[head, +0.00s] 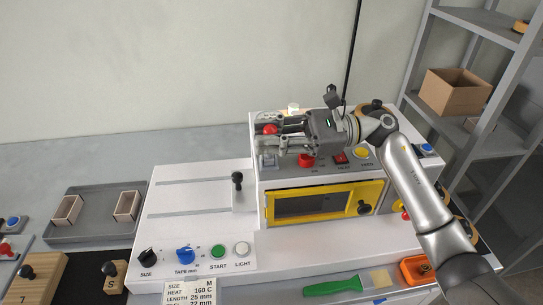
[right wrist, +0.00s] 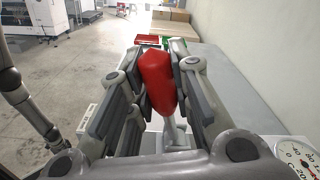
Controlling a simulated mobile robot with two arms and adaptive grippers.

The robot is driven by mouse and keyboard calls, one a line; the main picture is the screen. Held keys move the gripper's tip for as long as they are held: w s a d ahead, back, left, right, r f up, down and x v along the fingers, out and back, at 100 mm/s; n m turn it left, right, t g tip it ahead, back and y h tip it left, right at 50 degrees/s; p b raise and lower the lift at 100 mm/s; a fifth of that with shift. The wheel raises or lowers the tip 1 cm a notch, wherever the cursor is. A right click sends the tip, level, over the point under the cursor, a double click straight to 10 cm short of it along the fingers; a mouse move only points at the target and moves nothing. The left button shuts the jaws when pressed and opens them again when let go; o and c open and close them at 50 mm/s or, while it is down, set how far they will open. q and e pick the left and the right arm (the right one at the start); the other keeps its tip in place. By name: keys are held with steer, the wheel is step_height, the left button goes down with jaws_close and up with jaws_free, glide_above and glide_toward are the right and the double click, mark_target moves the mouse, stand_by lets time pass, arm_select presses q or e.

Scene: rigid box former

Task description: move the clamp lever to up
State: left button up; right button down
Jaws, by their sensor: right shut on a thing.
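The clamp lever shows as a red grip (right wrist: 160,80) on a pale metal shaft in the right wrist view. My right gripper (head: 264,130) reaches in from the right and is shut on the red grip, with one finger on each side. The lever's base is hidden. I cannot read its exact angle. My left gripper is in neither view.
A yellow-framed window door (head: 325,203) with a black knob is on the machine front. A black lever (head: 237,180) stands on the left deck. Grey shelving (head: 470,95) with a cardboard box is at right.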

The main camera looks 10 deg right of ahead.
steer(key=shift+w+m+b, duration=0.5)
steer(key=shift+w+m, duration=0.15)
steer(key=shift+m, duration=0.25)
steer(key=shift+w+r+m, duration=0.1)
steer(key=shift+w+m, duration=0.3)
steer(key=shift+m, duration=0.1)
steer(key=w+m+b, duration=0.1)
steer(key=w+m, duration=0.2)
steer(key=m, duration=0.1)
steer(key=shift+b, duration=0.35)
steer(key=shift+w+f+m, duration=0.25)
steer(key=shift+w+m, duration=0.2)
steer(key=shift+m, duration=0.2)
steer(key=shift+w+f+m, duration=0.25)
steer(key=shift+w+m, duration=0.15)
steer(key=shift+m, duration=0.25)
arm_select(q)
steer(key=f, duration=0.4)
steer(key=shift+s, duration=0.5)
arm_select(e)
steer(key=c, duration=1.3)
jaws_free()
steer(key=shift+w+f, duration=0.1)
steer(key=shift+w, duration=0.05)
